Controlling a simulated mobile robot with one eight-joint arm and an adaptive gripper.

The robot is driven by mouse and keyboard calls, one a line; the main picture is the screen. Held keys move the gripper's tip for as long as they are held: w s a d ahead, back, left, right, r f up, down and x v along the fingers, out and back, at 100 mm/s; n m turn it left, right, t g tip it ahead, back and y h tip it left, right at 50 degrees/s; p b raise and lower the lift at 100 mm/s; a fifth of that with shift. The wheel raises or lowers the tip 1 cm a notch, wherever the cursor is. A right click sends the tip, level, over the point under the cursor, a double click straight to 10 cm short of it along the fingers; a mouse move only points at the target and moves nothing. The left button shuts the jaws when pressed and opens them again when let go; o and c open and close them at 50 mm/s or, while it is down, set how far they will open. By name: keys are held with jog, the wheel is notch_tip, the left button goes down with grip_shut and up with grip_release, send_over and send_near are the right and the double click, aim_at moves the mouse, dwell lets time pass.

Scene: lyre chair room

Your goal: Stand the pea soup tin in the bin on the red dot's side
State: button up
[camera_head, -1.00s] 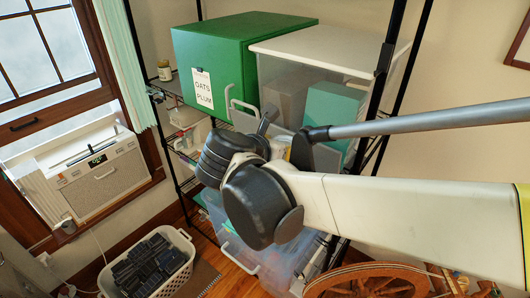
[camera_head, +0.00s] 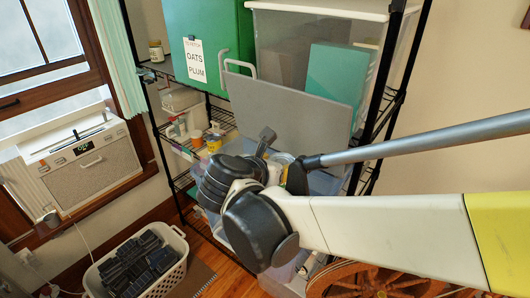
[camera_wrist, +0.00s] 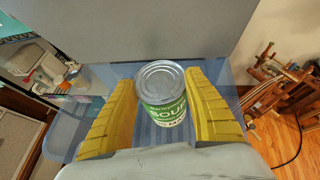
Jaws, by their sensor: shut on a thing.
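My gripper (camera_wrist: 159,82) is shut on the pea soup tin (camera_wrist: 166,105) in the wrist view. The tin is upright, with a bare metal top and a green and white label reading SOUP, between the yellow fingers. A bluish see-through bin (camera_wrist: 218,98) lies below and around the tin; how far the tin is above its floor I cannot tell. In the head view my wrist and arm hide most of the bin and the tin. I make out no red dot in either view.
A flat grey panel (camera_head: 290,120) stands just beyond the tin. Above are a green box (camera_head: 205,45) labelled OATS PLUM and a clear white-lidded box (camera_head: 315,45) on a black wire rack (camera_head: 148,105). A white basket (camera_head: 175,275) sits on the floor at the left.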

notch_tip(320, 180, down, 9)
jog(key=shift+f+b, duration=0.2)
jog(key=shift+b, duration=0.9)
jog(key=shift+s, duration=0.1)
jog(key=shift+f, duration=0.1)
jog(key=o, duration=1.3)
jog(key=shift+o, duration=0.2)
jog(key=shift+s+r, duration=0.1)
jog(key=shift+r, duration=0.2)
jog(key=p+v, duration=0.2)
jog(key=v, duration=0.9)
jog(key=shift+s+a, duration=0.15)
jog(key=shift+s, duration=0.1)
